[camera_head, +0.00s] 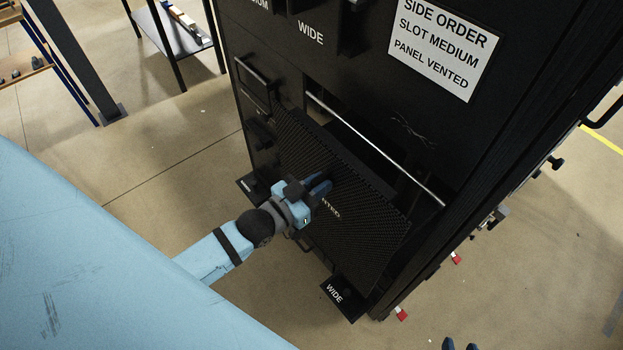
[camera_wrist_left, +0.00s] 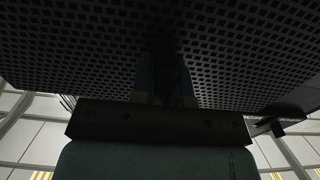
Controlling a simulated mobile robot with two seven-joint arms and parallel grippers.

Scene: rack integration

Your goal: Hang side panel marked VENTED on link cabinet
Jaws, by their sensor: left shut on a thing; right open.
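The black perforated side panel (camera_head: 365,235) is tilted in front of the lower part of the black cabinet (camera_head: 385,125). Its white lettering is partly covered by my gripper; only the end, like "NTED", shows. My left gripper (camera_head: 322,186) is shut on the panel near its middle. The left wrist view shows the perforated panel (camera_wrist_left: 235,50) close above the fingers (camera_wrist_left: 165,80). A silver rod (camera_head: 370,145) crosses the cabinet opening above the panel; contact between them cannot be told. Two dark blue fingertips of my right gripper (camera_head: 459,345) show apart at the bottom edge, empty.
A white sign (camera_head: 440,45) reads SIDE ORDER, SLOT MEDIUM, PANEL VENTED. A black ledge marked WIDE (camera_head: 340,295) sticks out at the cabinet's bottom. A handle (camera_head: 255,75) projects at its left side. A small table (camera_head: 175,35) stands at upper left. Floor left of the cabinet is clear.

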